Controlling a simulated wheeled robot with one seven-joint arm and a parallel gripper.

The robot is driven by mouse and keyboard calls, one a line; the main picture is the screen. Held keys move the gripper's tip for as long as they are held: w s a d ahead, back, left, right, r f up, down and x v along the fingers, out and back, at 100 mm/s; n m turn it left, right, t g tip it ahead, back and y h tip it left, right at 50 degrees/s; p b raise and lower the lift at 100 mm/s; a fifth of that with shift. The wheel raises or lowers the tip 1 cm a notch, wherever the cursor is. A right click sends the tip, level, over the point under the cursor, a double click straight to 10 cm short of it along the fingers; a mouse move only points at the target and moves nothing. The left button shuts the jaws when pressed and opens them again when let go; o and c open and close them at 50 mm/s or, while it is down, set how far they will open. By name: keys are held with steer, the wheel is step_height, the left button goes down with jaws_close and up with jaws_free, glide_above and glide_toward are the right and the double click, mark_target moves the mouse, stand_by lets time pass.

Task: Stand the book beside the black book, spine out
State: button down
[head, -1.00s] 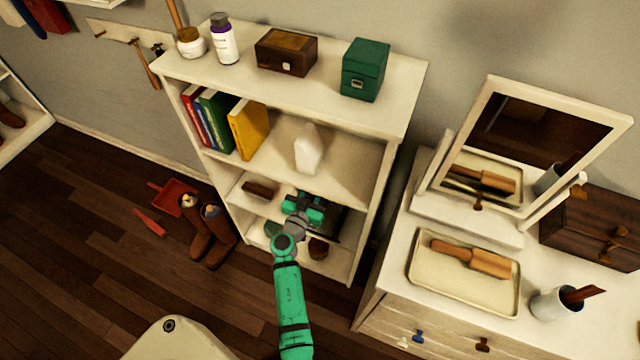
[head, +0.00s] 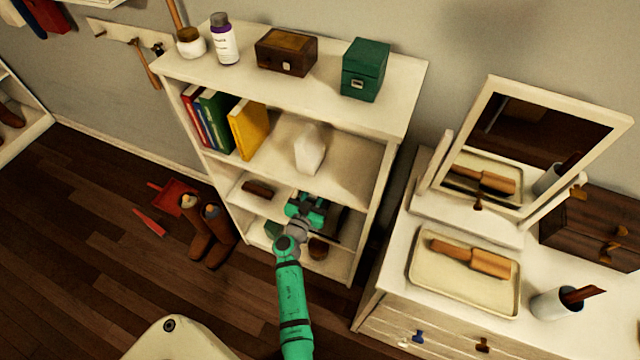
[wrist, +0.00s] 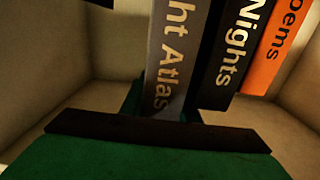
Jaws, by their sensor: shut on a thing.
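My gripper (head: 305,210) reaches into a lower compartment of the white shelf unit. In the wrist view, its green fingers (wrist: 163,106) are shut on a grey book (wrist: 178,55), whose spine with "ht Atlas" faces the camera. The grey book is upright, immediately left of the black book (wrist: 232,60), which reads "Nights" on its spine. Whether the two touch is unclear. An orange book (wrist: 270,45) ending in "oems" stands right of the black one. In the head view, my gripper and the shelf above hide most of these books.
The white shelf unit (head: 285,118) holds upright books (head: 248,128) and a white object (head: 310,150) one level up. A brown item (head: 258,189) lies left of my gripper. Boots (head: 205,230) stand on the floor at left; a dresser (head: 390,270) stands at right.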

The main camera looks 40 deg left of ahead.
steer(key=c, duration=1.4)
jaws_free()
steer(key=shift+o, duration=0.2)
steer(key=v, duration=1.2)
